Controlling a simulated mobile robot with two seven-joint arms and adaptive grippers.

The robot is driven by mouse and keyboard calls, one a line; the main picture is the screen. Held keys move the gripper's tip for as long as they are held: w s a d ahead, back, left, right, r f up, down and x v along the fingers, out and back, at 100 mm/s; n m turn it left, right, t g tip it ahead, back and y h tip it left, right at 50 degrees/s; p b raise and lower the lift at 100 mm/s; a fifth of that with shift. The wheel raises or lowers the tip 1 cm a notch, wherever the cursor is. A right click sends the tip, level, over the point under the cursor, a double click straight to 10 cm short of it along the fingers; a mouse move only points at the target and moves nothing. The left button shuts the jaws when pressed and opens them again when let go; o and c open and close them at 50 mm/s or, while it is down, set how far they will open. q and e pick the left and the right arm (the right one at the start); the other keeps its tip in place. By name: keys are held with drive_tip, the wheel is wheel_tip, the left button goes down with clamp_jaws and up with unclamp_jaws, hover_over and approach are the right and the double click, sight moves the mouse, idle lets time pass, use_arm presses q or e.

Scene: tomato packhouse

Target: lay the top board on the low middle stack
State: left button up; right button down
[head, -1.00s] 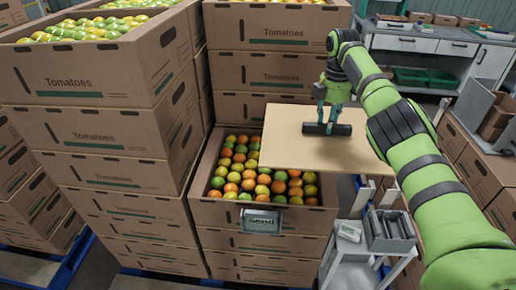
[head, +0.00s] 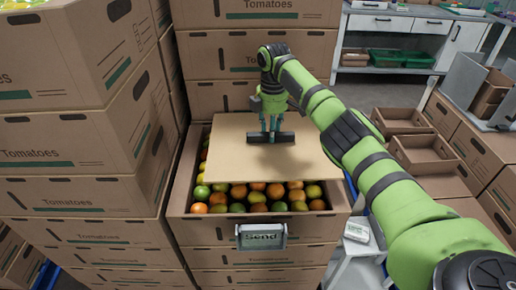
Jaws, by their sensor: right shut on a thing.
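The top board (head: 240,158) is a flat tan sheet with a dark bar handle (head: 271,137) on its upper face. My right gripper (head: 272,128) is shut on this handle. The board is over the back part of the low middle stack (head: 225,230), whose open top box holds red, orange and green tomatoes (head: 256,196). The front rows of tomatoes show; the board hides the rest. I cannot tell whether the board touches the box rim. A sign reading "Send" (head: 261,236) is on the front of the stack. My left gripper is not in view.
Taller stacks of tomato boxes stand at the left (head: 70,160) and behind (head: 255,50). A small white stand (head: 357,250) is right of the low stack. Open empty boxes (head: 425,153) are farther right, and a workbench (head: 400,35) is at the back.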

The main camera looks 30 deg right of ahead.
sight(258, 143)
drive_tip(key=a, duration=0.1)
drive_tip(key=a+f, duration=0.2)
drive_tip(key=shift+w+a, duration=0.2)
drive_tip(key=shift+a, duration=0.2)
drive_tip(key=shift+a+f+p, duration=0.1)
drive_tip(key=shift+f+p, duration=0.15)
drive_tip(key=shift+p, duration=0.05)
wheel_tip(258, 143, down, 3)
drive_tip(key=shift+f, duration=0.15)
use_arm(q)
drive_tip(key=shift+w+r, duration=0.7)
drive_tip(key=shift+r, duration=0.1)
use_arm(e)
drive_tip(key=shift+f, duration=0.2)
drive_tip(key=c, duration=0.9)
unclamp_jaws()
drive_tip(key=shift+f, duration=0.1)
